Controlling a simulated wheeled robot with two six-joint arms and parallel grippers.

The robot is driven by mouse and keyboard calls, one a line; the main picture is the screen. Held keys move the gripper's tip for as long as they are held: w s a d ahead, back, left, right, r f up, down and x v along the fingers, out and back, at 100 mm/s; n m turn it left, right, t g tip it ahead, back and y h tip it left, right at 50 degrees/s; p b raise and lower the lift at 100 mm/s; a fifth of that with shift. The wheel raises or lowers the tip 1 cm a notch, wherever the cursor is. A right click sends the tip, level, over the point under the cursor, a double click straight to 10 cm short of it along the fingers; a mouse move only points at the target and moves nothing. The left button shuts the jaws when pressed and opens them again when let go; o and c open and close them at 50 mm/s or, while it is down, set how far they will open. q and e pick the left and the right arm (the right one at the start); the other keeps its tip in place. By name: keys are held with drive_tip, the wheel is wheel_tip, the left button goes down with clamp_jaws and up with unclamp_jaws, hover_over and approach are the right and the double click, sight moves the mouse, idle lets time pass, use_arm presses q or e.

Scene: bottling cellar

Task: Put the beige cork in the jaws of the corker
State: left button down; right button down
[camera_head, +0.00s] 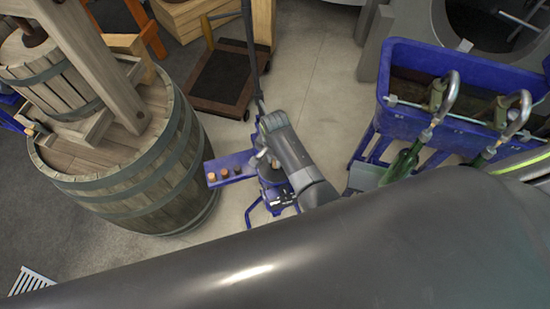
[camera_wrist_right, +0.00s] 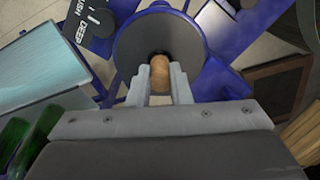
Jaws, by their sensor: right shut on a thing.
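My right gripper (camera_wrist_right: 160,82) is shut on the beige cork (camera_wrist_right: 160,72), which looks tan-brown in the right wrist view. The cork's far end is at the dark hole in the middle of the corker's round grey plate (camera_wrist_right: 190,38). I cannot tell whether the cork is inside the hole or just above it. In the head view the blue corker (camera_head: 280,195) stands at the middle, and my right gripper (camera_head: 262,161) is over it, partly hidden by its own wrist. My left gripper is not in view.
A blue side tray (camera_head: 243,160) on the corker holds several corks (camera_head: 224,172). A wooden barrel (camera_head: 150,165) with a press stands left. A blue filler trough (camera_head: 440,115) with green bottles (camera_head: 402,160) stands right. A wheeled dolly (camera_head: 222,78) lies behind on open floor.

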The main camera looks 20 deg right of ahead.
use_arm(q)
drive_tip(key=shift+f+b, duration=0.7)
use_arm(e)
drive_tip(key=shift+f, duration=1.1)
drive_tip(key=c, duration=1.3)
unclamp_jaws()
drive_tip(key=shift+o, duration=0.2)
drive_tip(key=shift+r, duration=0.1)
